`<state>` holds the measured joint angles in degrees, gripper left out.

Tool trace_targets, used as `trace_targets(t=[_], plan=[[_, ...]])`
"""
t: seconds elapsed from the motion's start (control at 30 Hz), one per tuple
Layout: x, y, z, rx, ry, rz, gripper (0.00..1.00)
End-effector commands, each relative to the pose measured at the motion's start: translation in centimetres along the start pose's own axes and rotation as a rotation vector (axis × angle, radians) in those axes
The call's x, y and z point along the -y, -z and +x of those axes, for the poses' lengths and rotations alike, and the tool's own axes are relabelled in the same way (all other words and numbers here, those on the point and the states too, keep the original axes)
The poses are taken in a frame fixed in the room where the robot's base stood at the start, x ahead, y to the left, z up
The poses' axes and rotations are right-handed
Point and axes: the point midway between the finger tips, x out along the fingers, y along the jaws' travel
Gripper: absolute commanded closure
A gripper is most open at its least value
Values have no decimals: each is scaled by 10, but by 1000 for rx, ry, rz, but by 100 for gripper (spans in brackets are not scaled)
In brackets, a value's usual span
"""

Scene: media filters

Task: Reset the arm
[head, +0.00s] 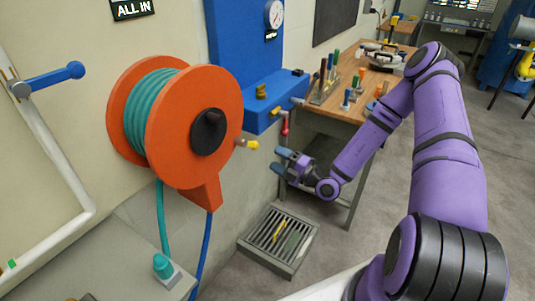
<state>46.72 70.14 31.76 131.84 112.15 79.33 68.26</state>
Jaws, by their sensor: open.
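My purple arm rises at the right, bends at an elbow near the top and reaches down and left. My gripper (283,164) is at its end, with blue-grey fingers pointing left. The fingers are apart, and I see nothing between them. It is in front of the wall, right of the orange hose reel (190,125) and below the blue wall box (268,108). A red-handled fitting (285,125) hangs from that box just above the fingers. I cannot tell whether they touch.
A wooden workbench (372,88) with several tools stands behind my arm. A grated floor drain (279,240) lies below the gripper. A white pipe with a blue lever (55,79) is on the left wall. Bare floor (345,232) shows between the drain and my arm.

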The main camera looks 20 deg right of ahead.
Motion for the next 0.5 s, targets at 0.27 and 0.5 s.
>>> trace_targets(t=[0.27,0.5], plan=[[0,0,-13,0,0,0,40],[0,0,-13,-1,0,0,40]])
